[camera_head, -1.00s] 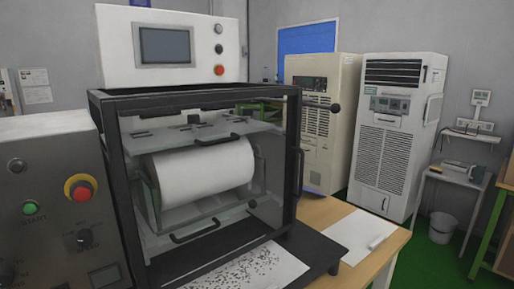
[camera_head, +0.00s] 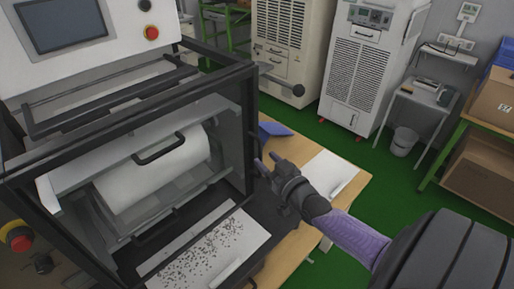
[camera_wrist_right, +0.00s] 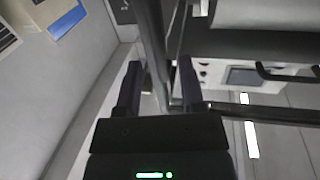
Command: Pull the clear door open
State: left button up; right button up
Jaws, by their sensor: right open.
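The machine with the black frame (camera_head: 252,120) stands at left in the head view, with a white roller (camera_head: 150,172) inside. The clear door's pane is hard to make out against the front opening. My right gripper (camera_head: 262,168) is at the front right post, its fingers pointing at the machine. In the right wrist view the gripper (camera_wrist_right: 158,85) is open, and a dark upright bar (camera_wrist_right: 154,40) runs behind or between its fingers. I cannot tell if they touch it. The door's upright side handle is not clear behind the gripper. My left gripper is out of view.
A speckled sheet (camera_head: 210,245) lies before the roller. A white sheet (camera_head: 330,172) lies on the wooden table (camera_head: 352,190) at right. A control panel with a red button (camera_head: 18,237) is at lower left. Tall cabinets (camera_head: 365,75) stand behind, with green floor between.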

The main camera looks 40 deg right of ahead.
aim_at(261, 155)
jog(key=shift+w+d+b, duration=0.15)
jog(key=shift+w, duration=0.8)
jog(key=shift+w+d+b, duration=0.1)
jog(key=shift+w+b, duration=0.05)
jog(key=shift+w, duration=0.75)
grip_shut()
